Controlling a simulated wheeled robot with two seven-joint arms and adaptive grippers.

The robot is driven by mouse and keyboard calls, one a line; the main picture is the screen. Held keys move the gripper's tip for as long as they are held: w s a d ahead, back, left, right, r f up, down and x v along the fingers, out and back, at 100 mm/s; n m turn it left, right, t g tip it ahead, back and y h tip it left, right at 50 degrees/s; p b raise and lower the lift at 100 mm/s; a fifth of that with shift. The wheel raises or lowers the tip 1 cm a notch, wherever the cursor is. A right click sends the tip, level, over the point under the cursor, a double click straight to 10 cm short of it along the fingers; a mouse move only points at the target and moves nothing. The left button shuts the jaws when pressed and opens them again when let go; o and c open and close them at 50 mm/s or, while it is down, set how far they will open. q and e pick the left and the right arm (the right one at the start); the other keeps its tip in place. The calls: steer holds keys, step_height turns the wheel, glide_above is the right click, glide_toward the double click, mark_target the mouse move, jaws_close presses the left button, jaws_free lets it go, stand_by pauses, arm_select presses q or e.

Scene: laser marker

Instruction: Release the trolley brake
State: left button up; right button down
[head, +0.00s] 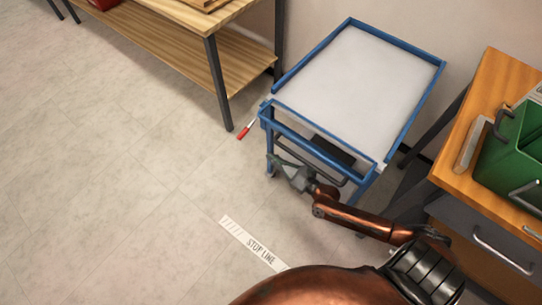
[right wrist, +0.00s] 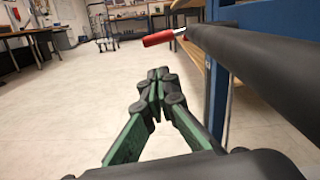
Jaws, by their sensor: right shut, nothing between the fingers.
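The trolley (head: 375,62) has a blue frame and a pale grey top, and stands against the wall. A lever with a red grip (head: 243,132) sticks out at its left front corner, angled down and outward. The red grip (right wrist: 160,38) also shows in the right wrist view, beyond the fingertips and above them. My right gripper (head: 272,161) is at the trolley's front end, below the blue rail. In the right wrist view its green fingers (right wrist: 158,80) are together and empty, apart from the red grip. My left gripper is out of view.
A black push bar (right wrist: 265,65) runs close beside my right gripper. A wooden workbench (head: 215,63) with a lower shelf stands left of the trolley. A desk with a green crate (head: 508,155) is at the right. Floor by the "STOP LINE" strip (head: 252,243) is clear.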

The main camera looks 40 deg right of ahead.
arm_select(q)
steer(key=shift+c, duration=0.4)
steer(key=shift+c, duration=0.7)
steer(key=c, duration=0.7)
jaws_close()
arm_select(e)
steer(key=s+a+f+n+g+y, duration=0.1)
steer(key=s+a+f+n+g, duration=0.3)
steer(key=s+a+f+n, duration=0.35)
steer(key=s+a+f+n+g, duration=0.4)
steer(key=s+a+n, duration=0.1)
steer(key=s+n, duration=0.45)
steer(key=s+d+n+g+h, duration=0.2)
steer(key=s+n, duration=0.3)
steer(key=s, duration=0.4)
steer(key=s+d+n+g+h, duration=0.1)
steer(key=s+d+n+g, duration=0.2)
steer(key=s, duration=0.7)
steer(key=s+d+f+n+g+h, duration=0.1)
steer(key=s+n+g, duration=0.4)
steer(key=s, duration=0.5)
steer(key=d+n+h, duration=0.1)
steer(key=d, duration=0.1)
steer(key=shift+d+n+h, duration=0.3)
steer(key=shift+s, duration=0.15)
